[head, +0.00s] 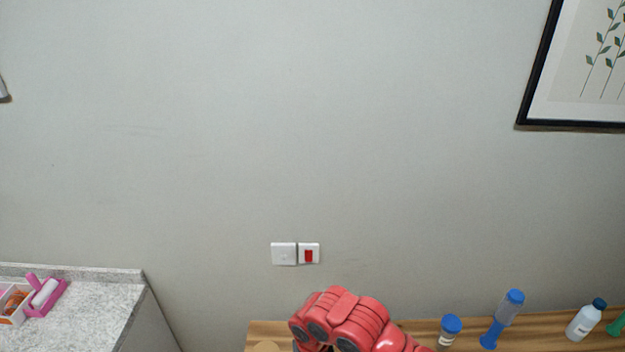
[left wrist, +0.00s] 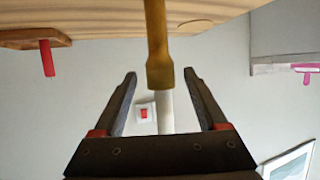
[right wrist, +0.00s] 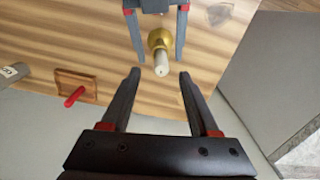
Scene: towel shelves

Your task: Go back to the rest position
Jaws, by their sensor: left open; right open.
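My left gripper (left wrist: 160,74) is open in the left wrist view. A white rod with a gold-coloured end piece (left wrist: 158,62) lies in line with the gap between its fingers; I cannot tell whether they touch it. My right gripper (right wrist: 159,73) is open and empty in the right wrist view. Beyond it, my left gripper's fingers (right wrist: 160,57) stand on either side of the gold and white rod (right wrist: 161,62). In the head view only a red arm part of mine shows at the bottom centre; both grippers are out of that view.
A wooden surface (head: 410,326) holds a blue-capped jar (head: 449,331), a blue bottle (head: 502,318) and a white bottle (head: 586,320). A wooden block with a red peg (right wrist: 75,96) shows in the right wrist view.

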